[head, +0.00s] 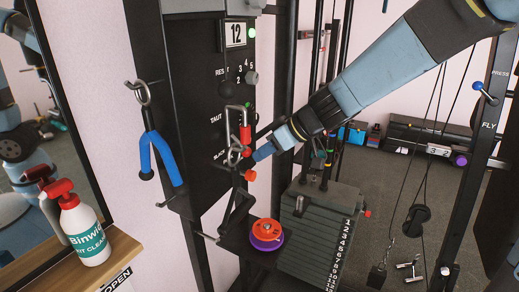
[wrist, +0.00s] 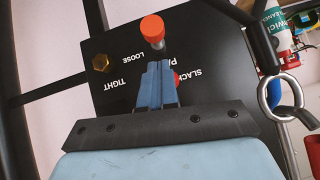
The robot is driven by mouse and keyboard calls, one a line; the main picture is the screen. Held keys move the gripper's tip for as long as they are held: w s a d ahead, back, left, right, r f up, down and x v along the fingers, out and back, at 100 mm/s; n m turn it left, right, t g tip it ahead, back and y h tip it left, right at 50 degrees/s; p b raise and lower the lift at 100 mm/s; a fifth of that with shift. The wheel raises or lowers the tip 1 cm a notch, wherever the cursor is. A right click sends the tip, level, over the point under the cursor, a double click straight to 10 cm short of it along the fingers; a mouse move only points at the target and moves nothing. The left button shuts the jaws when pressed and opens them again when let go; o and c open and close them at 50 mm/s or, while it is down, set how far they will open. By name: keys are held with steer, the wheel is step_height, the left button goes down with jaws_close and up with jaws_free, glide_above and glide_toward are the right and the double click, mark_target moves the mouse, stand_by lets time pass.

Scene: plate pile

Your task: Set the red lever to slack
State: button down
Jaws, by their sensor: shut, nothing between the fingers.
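A black panel carries the words TAUT and SLACK in the head view (head: 213,140); the wrist view shows it upside down (wrist: 115,95). A red-orange knob on a short metal shaft, apparently the red lever, shows beyond my fingertips in the wrist view (wrist: 152,27) and just below them in the head view (head: 250,175). My gripper (head: 258,154) is shut and empty beside the panel; its fingers also show in the wrist view (wrist: 158,72). A red part (wrist: 176,79) is mostly hidden behind the fingers. I cannot tell whether the fingers touch the lever.
A brass knob (wrist: 101,63) sits by LOOSE and TIGHT. A red cylinder (head: 245,134) hangs above my fingertips. A blue handle (head: 162,158) hangs left of the panel. An orange-and-purple disc (head: 266,231) sits below, beside the weight stack (head: 318,225). A spray bottle (head: 84,230) stands at left.

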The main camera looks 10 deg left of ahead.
stand_by(0.4)
steer(key=s+d+f, duration=0.1)
steer(key=s+d, duration=0.1)
steer(key=d, duration=0.7)
steer(key=shift+d+f, duration=0.2)
steer(key=shift+d, duration=0.2)
steer(key=shift+s, duration=0.1)
steer(key=s+d+r+m+t+h, duration=0.1)
steer(key=s+d+r+m+h, duration=0.1)
steer(key=d, duration=0.5)
steer(key=s+d+r+m+t+h, duration=0.1)
steer(key=s+d+r+m+h, duration=0.2)
steer(key=s+d+m, duration=0.3)
steer(key=s+d+r+m+t+h, duration=0.1)
steer(key=s+d+r+m+h, duration=0.2)
steer(key=d, duration=0.7)
steer(key=s+m+h, duration=0.1)
steer(key=s+m, duration=0.1)
steer(key=shift+d+m+t, duration=0.15)
steer(key=shift+m+t, duration=0.25)
